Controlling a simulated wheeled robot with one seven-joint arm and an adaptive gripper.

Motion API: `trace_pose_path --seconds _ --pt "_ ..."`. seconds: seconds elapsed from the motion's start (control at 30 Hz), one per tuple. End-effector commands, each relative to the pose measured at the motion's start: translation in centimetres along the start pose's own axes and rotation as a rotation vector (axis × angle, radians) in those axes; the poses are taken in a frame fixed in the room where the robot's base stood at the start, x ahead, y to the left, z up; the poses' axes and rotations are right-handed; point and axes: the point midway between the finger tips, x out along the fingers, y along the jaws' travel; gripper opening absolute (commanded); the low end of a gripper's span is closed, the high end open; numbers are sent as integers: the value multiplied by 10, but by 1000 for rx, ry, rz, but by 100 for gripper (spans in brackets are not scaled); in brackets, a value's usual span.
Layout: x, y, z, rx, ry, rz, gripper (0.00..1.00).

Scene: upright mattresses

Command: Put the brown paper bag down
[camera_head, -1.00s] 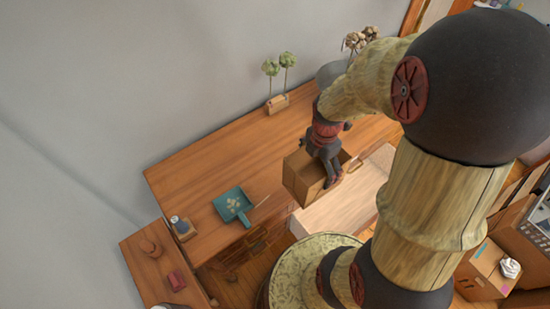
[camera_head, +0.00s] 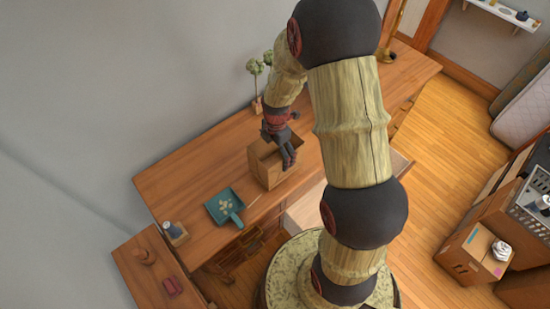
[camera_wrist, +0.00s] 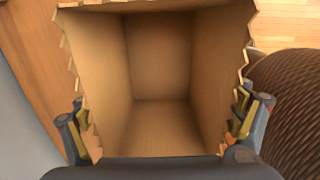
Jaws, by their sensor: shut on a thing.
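The brown paper bag (camera_head: 264,166) is an open-topped box-like bag with zigzag top edges. In the head view it is over the wooden desk (camera_head: 178,186), near the desk's front edge; I cannot tell whether its bottom touches the desktop. My gripper (camera_head: 289,158) is shut on the bag's upper part. In the wrist view the empty inside of the bag (camera_wrist: 160,60) fills the middle, and the fingers of my gripper (camera_wrist: 160,130) lie at its left and right sides. The bag's underside is hidden.
A teal dustpan-like tray (camera_head: 224,205) lies left of the bag. A potted plant (camera_head: 257,104) stands behind it. A pale open drawer (camera_head: 305,208) sticks out in front of the desk. A small bottle (camera_head: 172,230) and a dark red item (camera_head: 172,287) are at the lower left.

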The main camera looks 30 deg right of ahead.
Motion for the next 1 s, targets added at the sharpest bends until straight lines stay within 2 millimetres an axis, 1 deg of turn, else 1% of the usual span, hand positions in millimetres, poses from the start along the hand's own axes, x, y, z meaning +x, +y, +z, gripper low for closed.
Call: trace_pose_path --seconds 0.13,0.3,0.37,0.57,0.7,0.73,0.9,1.0 --pt "10 6 -1 0 1 -2 61" --pt "33 5 0 0 1 -1 61" --pt "36 5 0 0 0 0 61" --pt "36 6 0 0 0 1 61" --pt "40 6 0 0 0 1 61" --pt "40 5 0 0 0 0 91" --pt "39 5 0 0 0 0 100" --pt "39 5 0 0 0 0 100"
